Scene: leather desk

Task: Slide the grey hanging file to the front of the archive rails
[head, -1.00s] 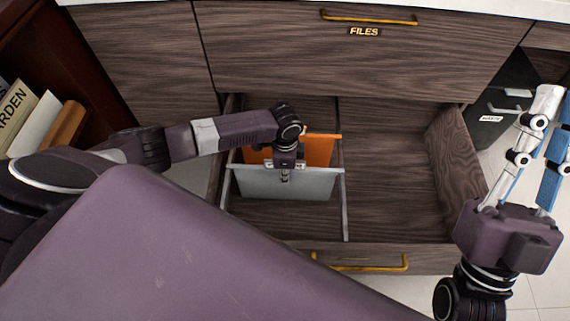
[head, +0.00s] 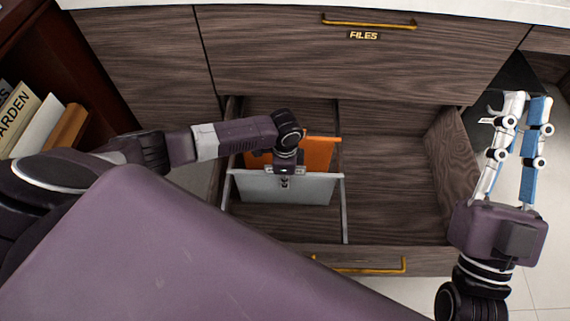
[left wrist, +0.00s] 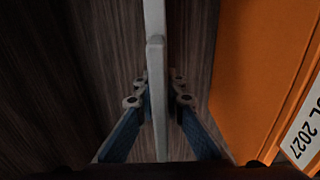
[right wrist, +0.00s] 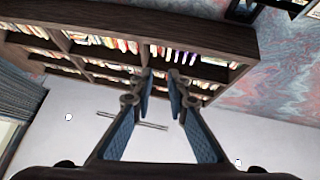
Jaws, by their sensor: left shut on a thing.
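The grey hanging file (head: 310,190) hangs across the archive rails (head: 344,218) in the open drawer, in front of an orange file. My left gripper (head: 286,179) is shut on the top edge of the grey file near its middle. In the left wrist view, the blue finger pads (left wrist: 159,100) lie on both sides of the thin grey file (left wrist: 157,60). Bare rail shows in front of the grey file. My right gripper (head: 526,98) is empty and open, raised to the right of the drawer.
The orange file (head: 320,150) hangs behind the grey one, partly hidden by my left wrist. The right part of the drawer (head: 390,190) is empty. A closed drawer labelled FILES (head: 365,35) is above. A bookshelf (head: 45,120) stands at the left.

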